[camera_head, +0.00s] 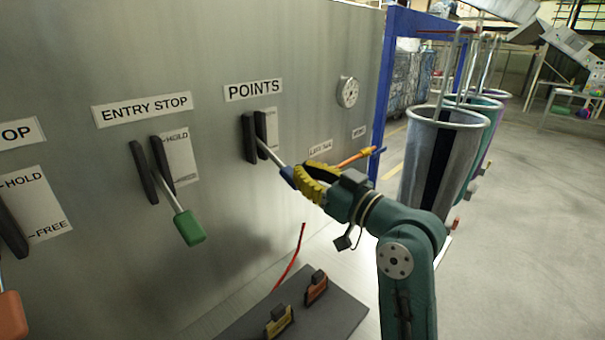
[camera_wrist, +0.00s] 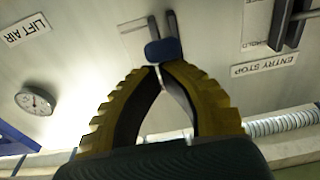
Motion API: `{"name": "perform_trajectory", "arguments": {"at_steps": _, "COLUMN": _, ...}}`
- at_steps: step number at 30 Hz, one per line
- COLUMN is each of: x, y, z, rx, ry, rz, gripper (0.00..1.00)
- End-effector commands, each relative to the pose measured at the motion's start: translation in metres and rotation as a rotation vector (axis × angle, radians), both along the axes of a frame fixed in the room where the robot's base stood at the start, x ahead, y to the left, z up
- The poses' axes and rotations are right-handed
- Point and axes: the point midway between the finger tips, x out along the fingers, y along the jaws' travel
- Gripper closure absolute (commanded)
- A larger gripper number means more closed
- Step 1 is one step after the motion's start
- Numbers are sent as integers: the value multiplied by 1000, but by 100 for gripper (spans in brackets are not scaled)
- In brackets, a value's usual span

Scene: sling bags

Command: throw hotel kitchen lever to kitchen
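The lever under the POINTS label (camera_head: 253,90) has a metal shaft and a blue handle (camera_head: 288,176), and slants down and right from its dark slotted bracket (camera_head: 249,137). Its plate (camera_head: 269,128) carries small text that I cannot read, so I cannot confirm hotel or kitchen marks. My gripper (camera_head: 299,180) has yellow ribbed fingers and comes in from the right. In the wrist view its fingertips (camera_wrist: 166,67) close together at the blue handle (camera_wrist: 163,50), seemingly pinching its end. The fingers partly hide the handle in the head view.
A green-handled ENTRY STOP lever (camera_head: 189,227) hangs to the left, and an orange-handled lever (camera_head: 10,312) is at the left edge. An orange lever (camera_head: 356,156) is just right of my gripper. A gauge (camera_head: 347,92) is on the panel. Tall bins (camera_head: 440,160) stand right.

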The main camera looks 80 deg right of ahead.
Motion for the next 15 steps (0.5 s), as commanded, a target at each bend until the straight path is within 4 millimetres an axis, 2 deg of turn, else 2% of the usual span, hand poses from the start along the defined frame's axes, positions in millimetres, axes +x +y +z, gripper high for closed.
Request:
{"name": "perform_trajectory", "arguments": {"at_steps": 10, "x": 0, "y": 1, "z": 4, "rx": 0, "ry": 0, "rz": 1, "gripper": 100}}
{"name": "perform_trajectory", "arguments": {"at_steps": 15, "x": -5, "y": 8, "z": 30, "rx": -2, "ry": -1, "rz": 6, "gripper": 100}}
